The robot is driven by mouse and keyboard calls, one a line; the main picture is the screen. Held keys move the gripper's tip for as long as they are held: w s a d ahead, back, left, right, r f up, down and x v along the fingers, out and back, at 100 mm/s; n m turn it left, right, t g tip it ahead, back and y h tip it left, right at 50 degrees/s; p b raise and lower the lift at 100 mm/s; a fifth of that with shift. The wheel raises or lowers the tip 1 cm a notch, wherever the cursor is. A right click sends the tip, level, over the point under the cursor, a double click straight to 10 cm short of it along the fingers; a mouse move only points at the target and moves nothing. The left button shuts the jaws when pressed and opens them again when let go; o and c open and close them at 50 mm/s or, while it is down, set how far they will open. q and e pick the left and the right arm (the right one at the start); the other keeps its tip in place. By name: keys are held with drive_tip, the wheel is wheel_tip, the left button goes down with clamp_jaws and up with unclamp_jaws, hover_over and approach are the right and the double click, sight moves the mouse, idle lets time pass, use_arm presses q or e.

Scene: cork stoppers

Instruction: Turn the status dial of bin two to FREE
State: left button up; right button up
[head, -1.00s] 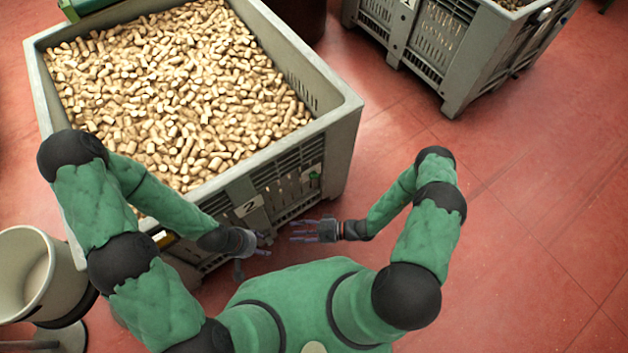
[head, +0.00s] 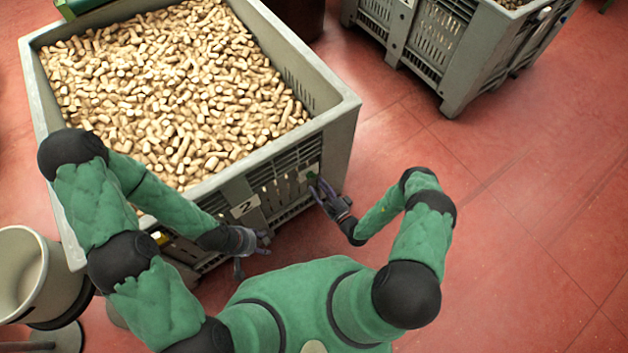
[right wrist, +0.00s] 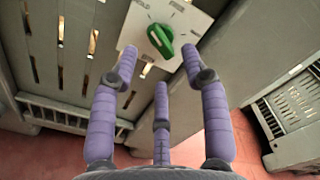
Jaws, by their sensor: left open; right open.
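Bin two (head: 345,108) is a large grey crate full of cork stoppers, with a white "2" label (head: 245,207) on its front side. Its status dial (right wrist: 160,40) is a green knob on a pale plate (right wrist: 136,23) with several markings around it, too small to read surely. In the head view the dial is a small green spot (head: 312,177), partly covered by my fingers. My right gripper (right wrist: 158,72) is open, its purple fingers spread around and just short of the knob, with no clear contact. My left gripper (head: 262,244) is open and empty by the bin's front, left of the dial.
A second grey crate (head: 458,90) stands at the back right. A pale round bin (head: 22,275) stands at the left. The red floor (head: 520,200) right of bin two is clear.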

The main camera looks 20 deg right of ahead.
sight(311, 176)
drive_tip(key=shift+b+x, duration=0.45)
drive_tip(key=shift+x, duration=1.75)
drive_tip(key=shift+s, duration=0.1)
clamp_jaws()
